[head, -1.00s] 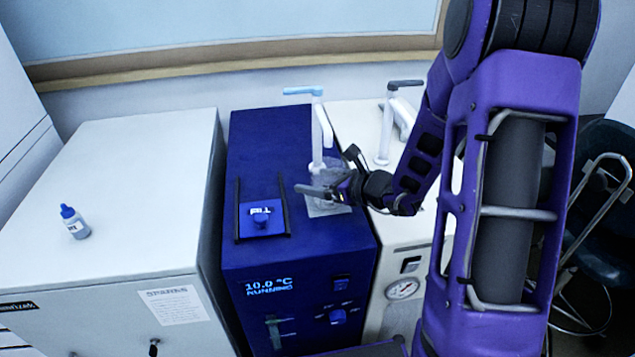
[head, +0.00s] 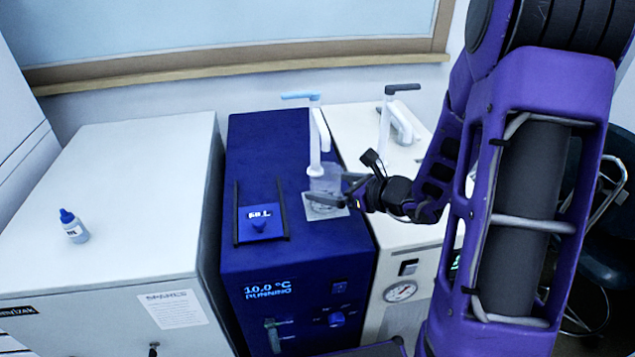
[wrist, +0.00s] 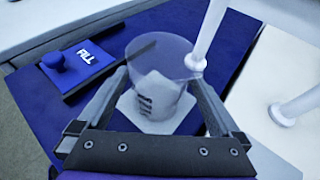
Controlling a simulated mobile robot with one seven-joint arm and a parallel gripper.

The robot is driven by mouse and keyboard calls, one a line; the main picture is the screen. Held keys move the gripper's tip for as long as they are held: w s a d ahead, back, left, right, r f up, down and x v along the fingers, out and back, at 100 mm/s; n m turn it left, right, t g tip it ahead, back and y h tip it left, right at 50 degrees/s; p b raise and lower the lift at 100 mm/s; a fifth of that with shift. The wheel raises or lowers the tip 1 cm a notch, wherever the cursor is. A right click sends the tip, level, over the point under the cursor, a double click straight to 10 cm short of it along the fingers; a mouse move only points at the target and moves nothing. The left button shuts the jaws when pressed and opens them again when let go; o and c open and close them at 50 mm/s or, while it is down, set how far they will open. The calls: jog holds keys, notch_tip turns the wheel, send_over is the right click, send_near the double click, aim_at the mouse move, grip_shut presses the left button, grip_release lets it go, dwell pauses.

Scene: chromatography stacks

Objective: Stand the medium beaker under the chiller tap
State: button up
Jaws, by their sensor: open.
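The clear beaker (head: 323,184) stands upright on a pale square pad (head: 340,212) on top of the blue chiller (head: 260,150). The chiller tap (head: 316,140) has a light-blue lever and a white spout that comes down at the beaker's rim. In the wrist view the beaker (wrist: 158,85) shows dark marks on its side, and the spout (wrist: 205,40) ends by its right rim. My gripper (head: 340,192) is open at the beaker's right side. In the wrist view its fingers (wrist: 160,90) lie either side of the beaker, with visible gaps.
A blue FILL plate with a knob (head: 260,222) sits between dark rails left of the beaker. A white cabinet with a second, grey-levered tap (head: 385,125) stands at right. A blue-capped bottle (head: 74,227) stands on the left white cabinet, whose top is otherwise clear.

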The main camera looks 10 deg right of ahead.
jog(key=v, duration=0.7)
jog(key=shift+s+d+r+p, duration=0.1)
jog(key=shift+s+d+p, duration=0.15)
jog(key=shift+p, duration=0.15)
